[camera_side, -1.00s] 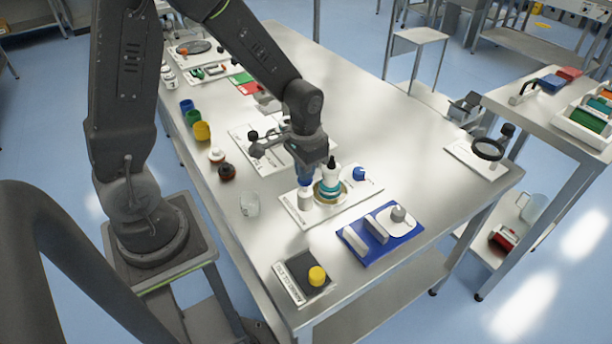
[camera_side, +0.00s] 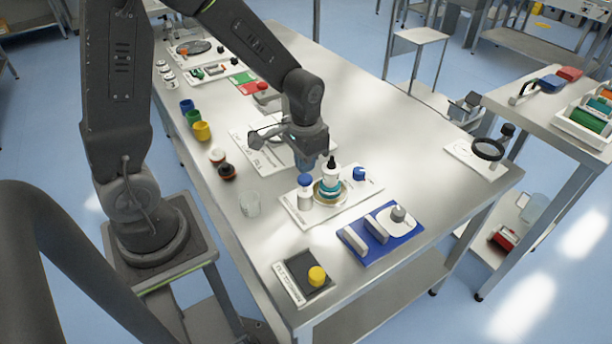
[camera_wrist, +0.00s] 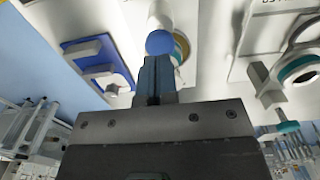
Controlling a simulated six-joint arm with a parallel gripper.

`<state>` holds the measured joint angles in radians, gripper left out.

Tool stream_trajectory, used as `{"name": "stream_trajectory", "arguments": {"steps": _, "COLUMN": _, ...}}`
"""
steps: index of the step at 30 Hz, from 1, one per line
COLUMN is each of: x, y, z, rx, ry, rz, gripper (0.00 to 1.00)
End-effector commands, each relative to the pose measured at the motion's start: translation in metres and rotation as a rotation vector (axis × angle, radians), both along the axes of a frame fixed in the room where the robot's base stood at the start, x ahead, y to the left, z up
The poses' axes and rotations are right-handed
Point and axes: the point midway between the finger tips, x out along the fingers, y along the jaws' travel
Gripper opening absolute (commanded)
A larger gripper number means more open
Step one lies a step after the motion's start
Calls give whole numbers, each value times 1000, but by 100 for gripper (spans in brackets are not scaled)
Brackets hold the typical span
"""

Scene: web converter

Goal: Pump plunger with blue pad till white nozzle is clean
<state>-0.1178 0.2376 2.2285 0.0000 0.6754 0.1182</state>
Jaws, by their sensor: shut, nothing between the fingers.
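The plunger with a blue pad (camera_side: 305,180) stands upright on a white board (camera_side: 290,205), its white body below. The wrist view shows the round blue pad (camera_wrist: 160,42) just beyond my fingertips. A teal bottle (camera_side: 329,190) with a white nozzle (camera_side: 331,173) stands beside the plunger in a tan dish. The nozzle has a dark tip; I cannot tell whether this is dirt.
A small blue-topped part (camera_side: 358,173) sits right of the bottle. A blue tray (camera_side: 378,250) with grey blocks lies in front. A clear cup (camera_side: 249,204) stands to the left. Coloured cups and other boards stand farther back. The table's right side is mostly clear.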

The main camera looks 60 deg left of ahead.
Motion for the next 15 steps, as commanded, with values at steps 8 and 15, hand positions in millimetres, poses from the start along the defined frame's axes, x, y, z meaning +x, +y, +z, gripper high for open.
{"name": "stream_trajectory", "arguments": {"steps": 8, "x": 1, "y": 0, "z": 13, "rx": 0, "ry": -3, "rz": 0, "gripper": 0}}
{"name": "stream_trajectory", "arguments": {"steps": 15, "x": 1, "y": 0, "z": 36, "rx": 0, "ry": -3, "rz": 0, "gripper": 0}}
